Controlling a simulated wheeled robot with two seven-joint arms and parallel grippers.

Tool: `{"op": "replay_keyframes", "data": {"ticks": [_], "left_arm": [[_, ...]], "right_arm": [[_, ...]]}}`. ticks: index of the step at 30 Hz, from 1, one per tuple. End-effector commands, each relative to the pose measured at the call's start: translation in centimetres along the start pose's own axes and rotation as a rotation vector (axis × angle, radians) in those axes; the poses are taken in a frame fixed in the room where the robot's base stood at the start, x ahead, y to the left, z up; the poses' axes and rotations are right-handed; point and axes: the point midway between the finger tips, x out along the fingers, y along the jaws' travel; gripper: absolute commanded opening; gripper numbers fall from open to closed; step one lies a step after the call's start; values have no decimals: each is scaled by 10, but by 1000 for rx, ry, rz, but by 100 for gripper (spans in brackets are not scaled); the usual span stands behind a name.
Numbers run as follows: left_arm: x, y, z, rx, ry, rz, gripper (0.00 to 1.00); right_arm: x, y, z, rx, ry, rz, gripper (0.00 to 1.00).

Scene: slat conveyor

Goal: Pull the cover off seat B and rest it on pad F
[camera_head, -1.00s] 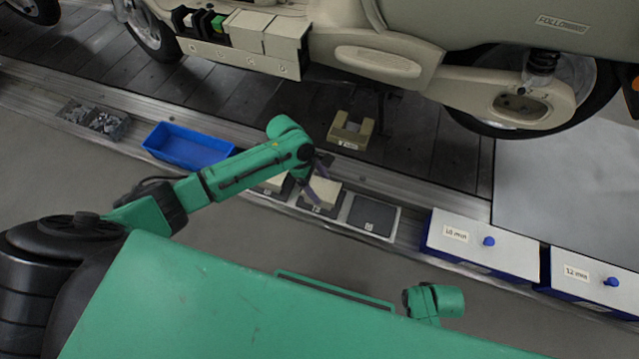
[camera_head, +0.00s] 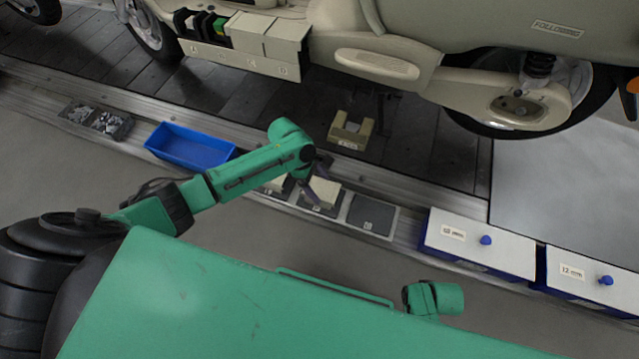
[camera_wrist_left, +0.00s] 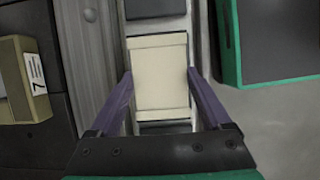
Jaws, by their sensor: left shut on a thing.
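My left gripper (camera_head: 320,190) is shut on a cream block-shaped cover (camera_head: 325,191), at the middle one of three dark pads (camera_head: 322,209) on the strip beside the conveyor. In the left wrist view, the cover (camera_wrist_left: 160,75) sits between the two purple fingers, over the pad strip. I cannot tell whether it touches the pad. The pad letters are too small to read surely. The seat row (camera_head: 240,60) on the scooter shows dark and green parts (camera_head: 219,27) uncovered at its left and two cream covers (camera_head: 270,37) at its right. My right gripper is not in view.
The right pad (camera_head: 372,213) is empty. A blue bin (camera_head: 190,147), a cream notched block (camera_head: 351,130) and two white-topped drawer boxes (camera_head: 480,244) are nearby.

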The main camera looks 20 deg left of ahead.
Motion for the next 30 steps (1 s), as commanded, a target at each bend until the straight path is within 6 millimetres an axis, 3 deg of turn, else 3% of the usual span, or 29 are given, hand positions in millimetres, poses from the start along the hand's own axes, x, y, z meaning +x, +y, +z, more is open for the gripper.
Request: {"op": "replay_keyframes", "data": {"ticks": [10,11,12,22,26,30], "left_arm": [[0,0,0,0,0,1,15],[0,0,0,0,0,1,86],[0,0,0,0,0,1,100],[-9,0,0,0,0,1,100],[-39,0,1,0,1,3,100],[-82,0,1,0,2,3,100]], "right_arm": [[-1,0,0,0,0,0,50],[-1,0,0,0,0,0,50],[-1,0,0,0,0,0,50],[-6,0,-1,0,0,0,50],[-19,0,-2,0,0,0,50],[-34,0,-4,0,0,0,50]]}}
